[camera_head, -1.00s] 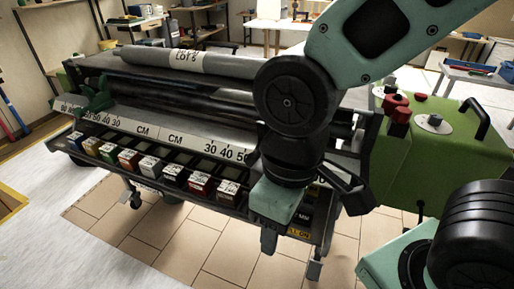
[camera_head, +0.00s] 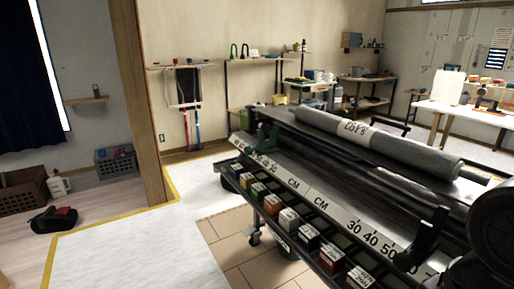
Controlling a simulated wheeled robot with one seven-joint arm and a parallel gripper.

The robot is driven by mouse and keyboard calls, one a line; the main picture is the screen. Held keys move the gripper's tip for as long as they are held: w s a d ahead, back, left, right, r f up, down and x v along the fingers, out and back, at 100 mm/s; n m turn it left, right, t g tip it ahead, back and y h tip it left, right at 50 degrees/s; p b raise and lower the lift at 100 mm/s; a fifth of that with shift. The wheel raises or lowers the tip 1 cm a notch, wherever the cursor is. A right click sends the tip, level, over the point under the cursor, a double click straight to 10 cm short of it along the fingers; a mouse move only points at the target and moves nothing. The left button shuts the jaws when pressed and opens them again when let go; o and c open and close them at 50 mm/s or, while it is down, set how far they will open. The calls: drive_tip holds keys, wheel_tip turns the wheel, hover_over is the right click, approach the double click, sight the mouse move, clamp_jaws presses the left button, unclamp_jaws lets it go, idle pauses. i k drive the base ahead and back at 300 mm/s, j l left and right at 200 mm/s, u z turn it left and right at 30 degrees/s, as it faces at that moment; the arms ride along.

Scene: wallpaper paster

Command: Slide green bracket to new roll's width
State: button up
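The green bracket (camera_head: 266,136) stands upright at the left end of the paster's ruler rail (camera_head: 300,188). The new roll (camera_head: 375,138), grey with a white paper label, lies along the top of the machine. My dark arm joint (camera_head: 493,222) shows at the right edge and hides the machine's right end. A black upright piece (camera_head: 430,238) stands beside the 50 mark; I cannot tell whether it is part of my gripper or of the machine. My fingertips are not clearly seen. My arm is well to the right of the green bracket, apart from it.
Several small coloured boxes (camera_head: 289,219) line the machine's front tray. Open floor (camera_head: 140,250) lies to the left, edged with yellow tape. A wooden post (camera_head: 138,100), crates (camera_head: 115,160) and shelves (camera_head: 270,60) stand farther back. A white-topped table (camera_head: 465,110) is at the back right.

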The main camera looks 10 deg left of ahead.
sight(264, 147)
drive_tip(key=i+j+u, duration=0.4)
drive_tip(key=i+j, duration=0.2)
drive_tip(key=i+j+u, duration=0.35)
drive_tip(key=i+j, duration=0.15)
drive_tip(key=i, duration=0.25)
